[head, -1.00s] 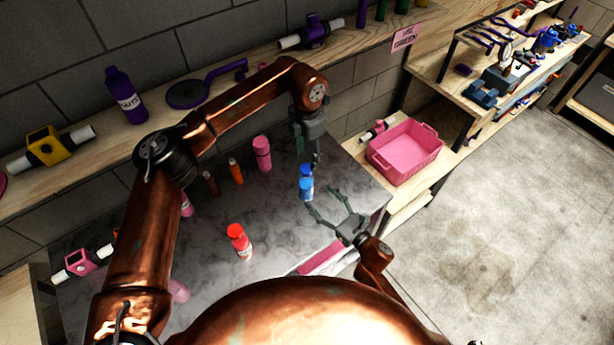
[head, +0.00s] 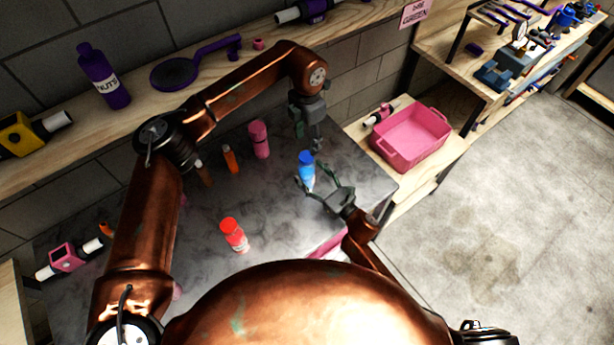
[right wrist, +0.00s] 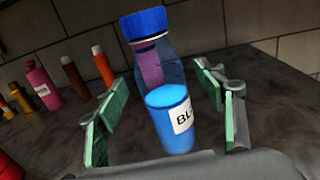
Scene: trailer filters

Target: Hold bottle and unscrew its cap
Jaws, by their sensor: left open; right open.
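A clear bottle with blue contents (head: 308,180) stands upright on the dark marbled table, with its blue cap (head: 306,157) on. In the right wrist view the bottle (right wrist: 172,118) and its blue cap (right wrist: 143,23) are large and central. My right gripper (head: 312,178) is open, with its fingers on either side of the bottle; gaps show between fingers and bottle in the right wrist view (right wrist: 160,105). My left gripper (head: 318,146) points down just right of and behind the cap, apart from it; its finger gap is hard to see.
A red-capped bottle (head: 234,235), an orange bottle (head: 231,158) and a pink bottle (head: 259,138) stand on the table to the left. A pink crate (head: 412,140) sits on the wooden bench at right. A wall shelf runs behind.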

